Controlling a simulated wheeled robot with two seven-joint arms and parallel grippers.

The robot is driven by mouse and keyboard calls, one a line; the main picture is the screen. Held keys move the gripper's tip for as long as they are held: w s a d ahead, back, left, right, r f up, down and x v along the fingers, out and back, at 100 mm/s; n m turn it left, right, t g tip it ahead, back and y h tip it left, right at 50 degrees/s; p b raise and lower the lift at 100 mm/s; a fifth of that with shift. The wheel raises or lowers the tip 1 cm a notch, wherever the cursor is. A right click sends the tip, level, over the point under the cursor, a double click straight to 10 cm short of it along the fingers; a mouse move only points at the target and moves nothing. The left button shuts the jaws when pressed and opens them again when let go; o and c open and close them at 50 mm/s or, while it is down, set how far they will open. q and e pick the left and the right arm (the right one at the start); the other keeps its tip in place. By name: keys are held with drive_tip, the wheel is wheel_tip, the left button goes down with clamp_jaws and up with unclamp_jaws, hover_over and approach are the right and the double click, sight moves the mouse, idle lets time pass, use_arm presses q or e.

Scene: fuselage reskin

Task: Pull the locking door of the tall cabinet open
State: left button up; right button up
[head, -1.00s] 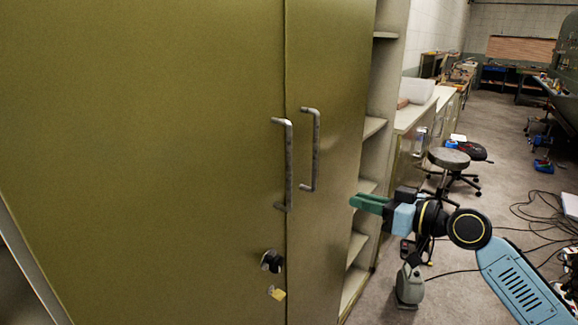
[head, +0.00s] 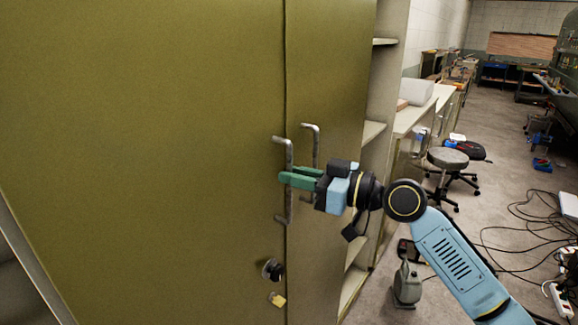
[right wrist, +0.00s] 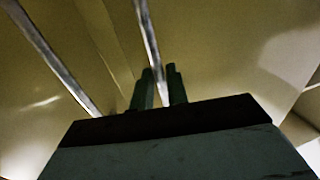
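The tall olive-green cabinet has a left door (head: 150,150) and a right door (head: 340,70), both closed at the centre seam. A grey bar handle (head: 289,207) is on the left door, and a second handle (head: 316,140) is on the right door. A dark lock knob (head: 272,269) and a brass padlock (head: 278,299) sit low on the left door. My right gripper (head: 283,179) has green fingers, overlapping the left handle in the head view. In the right wrist view, the fingers (right wrist: 160,88) are apart with one bar in line with their gap. Contact cannot be told.
Open shelves (head: 373,131) stand right of the cabinet. Cables (head: 515,238) lie on the floor at the right.

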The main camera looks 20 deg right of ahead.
drive_tip(key=shift+x, duration=0.8)
drive_tip(key=shift+c, duration=0.5)
clamp_jaws()
